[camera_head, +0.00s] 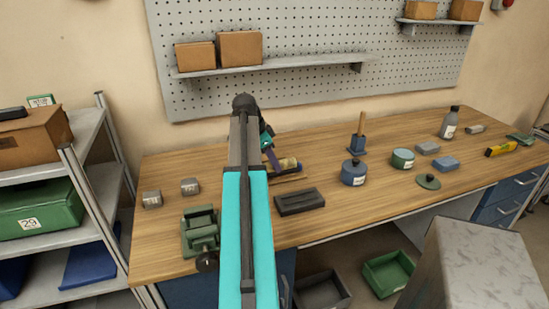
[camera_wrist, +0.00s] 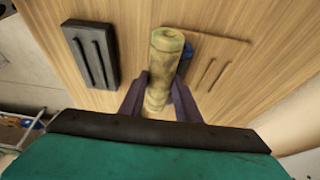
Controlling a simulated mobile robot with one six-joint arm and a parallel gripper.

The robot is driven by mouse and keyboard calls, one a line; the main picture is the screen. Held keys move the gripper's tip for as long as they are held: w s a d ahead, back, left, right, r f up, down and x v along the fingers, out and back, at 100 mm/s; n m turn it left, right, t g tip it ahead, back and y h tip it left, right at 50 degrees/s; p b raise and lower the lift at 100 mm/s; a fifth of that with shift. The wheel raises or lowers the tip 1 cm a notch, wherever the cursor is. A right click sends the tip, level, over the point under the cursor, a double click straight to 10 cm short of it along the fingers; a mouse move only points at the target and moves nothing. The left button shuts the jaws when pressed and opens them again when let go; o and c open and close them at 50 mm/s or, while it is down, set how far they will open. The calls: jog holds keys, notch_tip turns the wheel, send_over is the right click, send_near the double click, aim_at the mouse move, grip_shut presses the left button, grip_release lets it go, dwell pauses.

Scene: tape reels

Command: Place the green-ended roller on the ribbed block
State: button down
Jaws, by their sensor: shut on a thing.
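The roller (camera_head: 287,163) is pale yellow; its near end in the wrist view (camera_wrist: 166,45) looks olive green. My gripper (camera_wrist: 160,92) is shut on it, with a purple finger on each side. The ribbed block (camera_head: 299,201) is dark grey with raised ribs and lies flat, nearer the table's front than my gripper. It also shows at the upper left of the wrist view (camera_wrist: 88,54), apart from the roller and bare on top.
A green vise (camera_head: 200,232) and two small grey blocks are at left.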

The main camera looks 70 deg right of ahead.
jog(key=shift+s+a+r+b, duration=0.15)
jog(key=shift+s+a, duration=0.2)
jog(key=shift+a, duration=0.5)
jog(key=shift+s+a+r+b, duration=0.15)
jog(key=shift+s+a, duration=0.15)
jog(key=shift+a, duration=0.5)
jog(key=shift+f, duration=0.1)
